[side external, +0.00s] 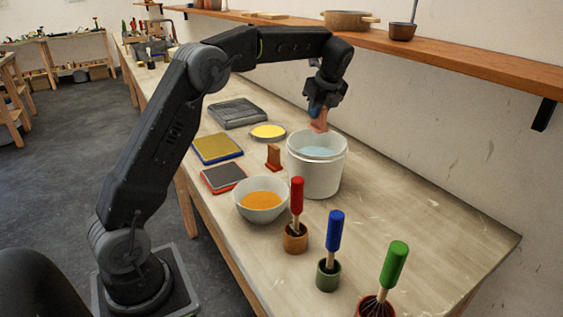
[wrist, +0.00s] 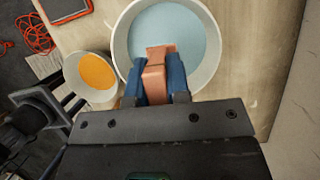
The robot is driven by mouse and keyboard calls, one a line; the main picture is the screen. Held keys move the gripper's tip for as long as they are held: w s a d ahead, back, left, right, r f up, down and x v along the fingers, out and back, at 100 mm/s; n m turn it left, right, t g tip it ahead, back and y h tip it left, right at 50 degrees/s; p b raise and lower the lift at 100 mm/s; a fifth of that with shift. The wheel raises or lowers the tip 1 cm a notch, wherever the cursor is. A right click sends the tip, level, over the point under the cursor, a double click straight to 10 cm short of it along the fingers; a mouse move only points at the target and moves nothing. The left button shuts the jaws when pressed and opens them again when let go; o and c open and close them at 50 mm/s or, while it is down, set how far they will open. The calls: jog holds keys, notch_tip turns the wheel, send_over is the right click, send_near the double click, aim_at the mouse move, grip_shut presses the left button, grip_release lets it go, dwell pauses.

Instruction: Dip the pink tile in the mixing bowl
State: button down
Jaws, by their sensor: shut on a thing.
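My gripper (side external: 317,108) is shut on the pink tile (side external: 320,122), which hangs below the fingers. In the wrist view the blue fingers of my gripper (wrist: 161,72) clasp the pink tile (wrist: 155,78) on both sides. The tile is over a white bucket (side external: 316,180) holding pale blue liquid; the bucket's rim also shows in the wrist view (wrist: 119,35). I cannot tell whether the tile's lower end touches the liquid. A white bowl (side external: 262,218) with orange contents, likely the mixing bowl, stands nearer the camera, left of the bucket; it also shows in the wrist view (wrist: 92,98).
A reddish-brown block (side external: 273,157) stands left of the bucket. Red (side external: 296,200), blue (side external: 335,235) and green (side external: 393,268) handled whisks stand in small cups in front. Trays and a yellow dish (side external: 268,132) lie behind left. The table's right side is clear.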

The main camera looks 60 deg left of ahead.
notch_tip(320, 180, up, 5)
jog(key=shift+s+f, duration=0.15)
jog(key=s+d, duration=0.2)
jog(key=s, duration=0.8)
jog(key=s+d, duration=0.2)
jog(key=s, duration=0.8)
notch_tip(320, 180, down, 11)
jog(key=shift+a+r, duration=0.15)
jog(key=shift+r, duration=0.05)
jog(key=shift+w, duration=0.1)
jog(key=shift+f, duration=3.8)
jog(key=shift+f, duration=1.95)
